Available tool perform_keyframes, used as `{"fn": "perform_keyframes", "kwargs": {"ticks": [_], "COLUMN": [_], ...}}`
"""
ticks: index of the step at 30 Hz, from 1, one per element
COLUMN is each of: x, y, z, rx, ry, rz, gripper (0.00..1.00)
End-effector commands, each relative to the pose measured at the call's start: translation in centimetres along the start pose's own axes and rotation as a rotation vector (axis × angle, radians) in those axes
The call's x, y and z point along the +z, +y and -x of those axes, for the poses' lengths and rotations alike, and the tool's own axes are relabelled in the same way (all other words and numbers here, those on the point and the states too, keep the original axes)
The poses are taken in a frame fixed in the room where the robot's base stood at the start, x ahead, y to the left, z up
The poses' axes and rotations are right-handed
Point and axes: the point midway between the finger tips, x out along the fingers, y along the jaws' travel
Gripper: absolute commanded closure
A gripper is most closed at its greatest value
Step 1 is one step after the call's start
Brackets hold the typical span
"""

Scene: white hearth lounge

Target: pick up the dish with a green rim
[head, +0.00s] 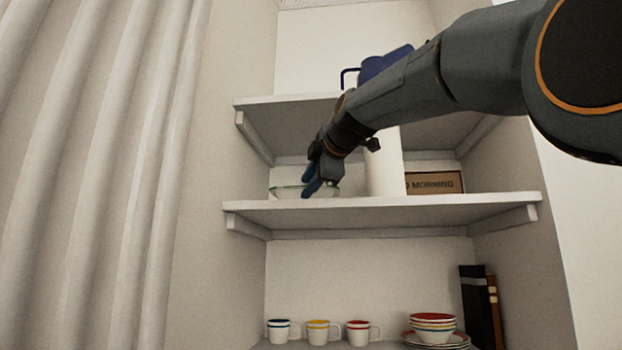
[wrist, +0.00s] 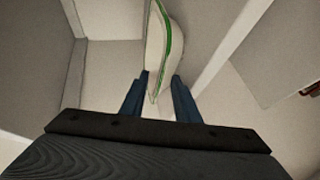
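The white dish with a green rim (head: 285,191) sits on the middle shelf, near its left end. My gripper (head: 308,186) reaches down to it from the upper right, and its blue fingers cover part of the dish in the head view. In the wrist view, the dish (wrist: 157,50) shows nearly edge-on, with its near end between the two fingers of my gripper (wrist: 162,76). The fingers are apart. A gap shows on the right of the dish wall, and the left finger is very close to it; I cannot tell whether they touch.
A white cylinder (head: 383,168) and a framed sign (head: 435,183) stand right of the dish. The upper shelf (head: 290,101) is overhead, with a blue jug (head: 378,66). Below are mugs (head: 318,333), stacked bowls (head: 433,330) and books (head: 478,305). A curtain (head: 90,180) hangs left.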

Motion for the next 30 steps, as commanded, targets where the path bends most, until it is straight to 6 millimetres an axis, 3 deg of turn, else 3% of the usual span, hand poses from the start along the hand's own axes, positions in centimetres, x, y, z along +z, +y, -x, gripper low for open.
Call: {"fn": "perform_keyframes", "kwargs": {"ticks": [4, 9, 30], "x": [0.0, 0.0, -0.6], "y": [0.0, 0.0, -0.6], "z": [0.0, 0.0, 1.2], "rx": [0.0, 0.0, 0.0], "ry": [0.0, 0.0, -0.004], "rz": [0.0, 0.0, 0.0], "gripper": [0.73, 1.0, 1.0]}}
